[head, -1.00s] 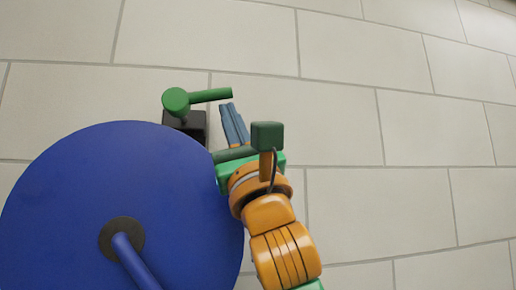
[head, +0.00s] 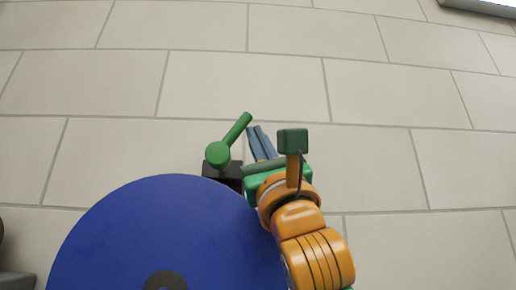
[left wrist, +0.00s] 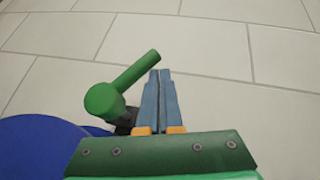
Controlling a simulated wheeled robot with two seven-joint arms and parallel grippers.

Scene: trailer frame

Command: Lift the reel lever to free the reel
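The green reel lever (head: 237,130) has a round hub on a black block (head: 230,180) at the far edge of the reel. Its handle points up and to the right in the head view. The large blue reel (head: 160,225) fills the lower left. My left gripper (head: 254,129) has its two blue fingers shut, with nothing between them. The fingers are just right of the lever handle; I cannot tell if they touch it. In the left wrist view the lever (left wrist: 130,78) leans toward the fingertips (left wrist: 159,72). My right gripper is not in view.
The pale tiled floor (head: 400,150) is clear beyond and to the right of the lever. A grey and dark object shows at the lower left edge (head: 12,282). A pale object with a dark edge (head: 485,8) is at the top right.

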